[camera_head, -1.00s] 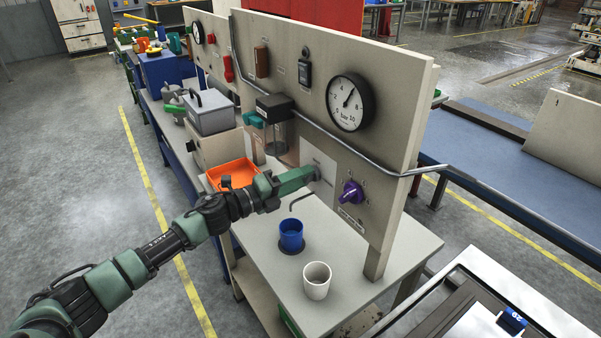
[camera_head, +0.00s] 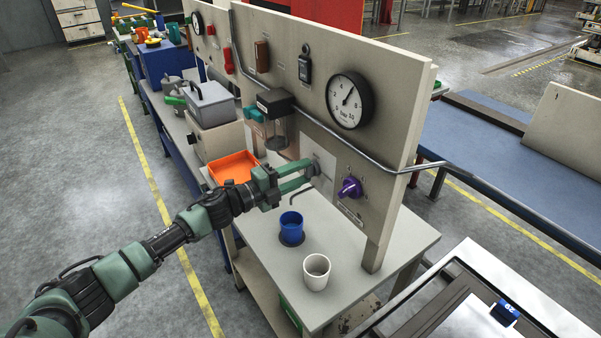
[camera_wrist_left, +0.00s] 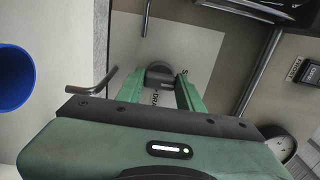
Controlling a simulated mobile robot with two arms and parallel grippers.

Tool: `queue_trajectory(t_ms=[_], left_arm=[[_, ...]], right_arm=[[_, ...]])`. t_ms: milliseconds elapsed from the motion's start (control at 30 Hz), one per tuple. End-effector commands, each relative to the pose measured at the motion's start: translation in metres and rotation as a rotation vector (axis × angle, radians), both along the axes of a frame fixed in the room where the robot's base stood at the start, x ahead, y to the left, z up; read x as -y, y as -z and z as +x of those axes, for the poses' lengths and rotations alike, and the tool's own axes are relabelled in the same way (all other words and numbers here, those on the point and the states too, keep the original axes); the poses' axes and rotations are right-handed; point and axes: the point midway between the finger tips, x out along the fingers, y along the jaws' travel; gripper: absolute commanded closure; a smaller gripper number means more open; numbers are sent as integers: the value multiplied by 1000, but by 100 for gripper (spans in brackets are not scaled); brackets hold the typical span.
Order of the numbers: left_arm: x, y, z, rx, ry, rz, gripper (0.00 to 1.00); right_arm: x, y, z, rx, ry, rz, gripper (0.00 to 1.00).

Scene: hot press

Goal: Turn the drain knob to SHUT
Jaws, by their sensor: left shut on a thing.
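The drain knob (camera_wrist_left: 160,75) is a small dark grey knob on a pale plate of the upright panel. In the wrist view the letters "DRA" and an "S" show beside it, partly covered by my fingers. My left gripper (camera_head: 313,172) reaches the panel from the left in the head view. Its two green fingers stand on either side of the knob and are shut on it; they also show in the wrist view (camera_wrist_left: 161,88). The knob's exact pointing direction is hard to tell. My right gripper is not in view.
A bent metal spout (camera_head: 302,189) hangs over a blue cup (camera_head: 291,226). A white cup (camera_head: 317,272) stands nearer. A purple knob (camera_head: 350,187) is right of my gripper. An orange tray (camera_head: 232,167) and a glass-bowled unit (camera_head: 276,128) are left of the spout.

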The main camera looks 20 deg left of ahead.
Motion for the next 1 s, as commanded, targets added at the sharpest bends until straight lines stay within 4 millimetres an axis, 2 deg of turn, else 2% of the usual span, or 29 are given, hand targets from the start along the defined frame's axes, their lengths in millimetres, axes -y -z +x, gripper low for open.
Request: queue_trajectory(t_ms=[167, 200, 233, 267, 533, 667, 1000], left_arm=[[-2, 0, 1, -3, -4, -3, 100], [-2, 0, 1, -2, -4, -2, 52], [-2, 0, 1, -2, -4, -2, 44], [-1, 0, 1, -2, -4, -2, 41], [-1, 0, 0, -1, -1, -1, 41], [-7, 3, -6, -1, -3, 0, 41], [-41, 4, -49, -3, -3, 0, 41]], right_arm=[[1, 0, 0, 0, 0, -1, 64], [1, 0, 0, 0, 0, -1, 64], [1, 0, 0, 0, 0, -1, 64], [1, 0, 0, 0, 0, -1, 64], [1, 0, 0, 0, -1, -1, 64], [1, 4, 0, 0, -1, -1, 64], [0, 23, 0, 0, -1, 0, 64]])
